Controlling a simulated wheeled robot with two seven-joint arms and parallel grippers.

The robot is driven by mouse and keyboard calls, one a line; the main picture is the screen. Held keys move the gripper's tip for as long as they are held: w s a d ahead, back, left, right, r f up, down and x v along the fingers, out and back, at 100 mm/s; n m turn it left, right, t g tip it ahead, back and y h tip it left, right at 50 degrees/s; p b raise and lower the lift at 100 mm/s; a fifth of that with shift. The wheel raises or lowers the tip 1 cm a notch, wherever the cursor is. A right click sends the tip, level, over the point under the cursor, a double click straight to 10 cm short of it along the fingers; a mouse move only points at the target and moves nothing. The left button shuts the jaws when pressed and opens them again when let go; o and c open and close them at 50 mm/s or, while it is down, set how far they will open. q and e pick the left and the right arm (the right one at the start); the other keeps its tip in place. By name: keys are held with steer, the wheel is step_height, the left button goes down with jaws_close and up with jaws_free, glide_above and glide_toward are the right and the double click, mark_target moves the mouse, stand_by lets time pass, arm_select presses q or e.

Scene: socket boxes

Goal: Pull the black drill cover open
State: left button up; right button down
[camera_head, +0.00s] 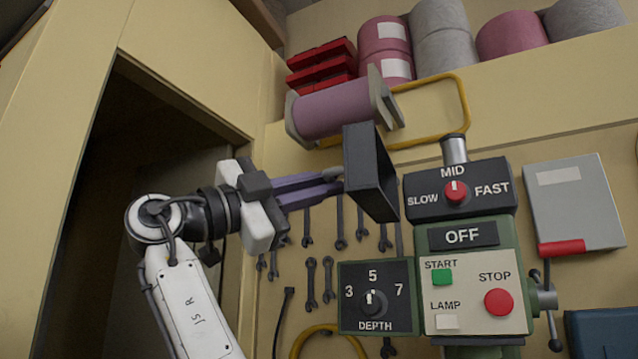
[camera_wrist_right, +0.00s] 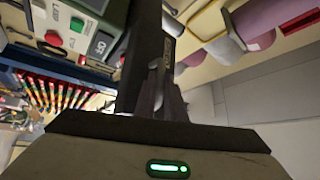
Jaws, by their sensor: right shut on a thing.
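The black drill cover (camera_head: 370,172) stands out to the left of the green drill (camera_head: 470,240) in the head view, its open side facing right, with a gap between it and the drill head. My right gripper (camera_head: 335,181) comes from the left with its purple fingers closed at the cover's left side. In the right wrist view the cover (camera_wrist_right: 138,45) is a dark slab above the fingers (camera_wrist_right: 172,100). The exact spot held is hard to see. My left gripper is not in view.
A speed dial box (camera_head: 458,189), a depth dial (camera_head: 377,298) and a START/STOP panel are on the drill. Wrenches (camera_head: 327,280) hang behind. A pink spool (camera_head: 335,108) is above my gripper. A grey box (camera_head: 573,203) is on the right wall.

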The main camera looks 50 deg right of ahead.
steer(key=c, duration=1.8)
jaws_free()
steer(key=shift+d, duration=0.15)
steer(key=v, duration=1)
steer(key=shift+a, duration=0.2)
steer(key=shift+f, duration=0.1)
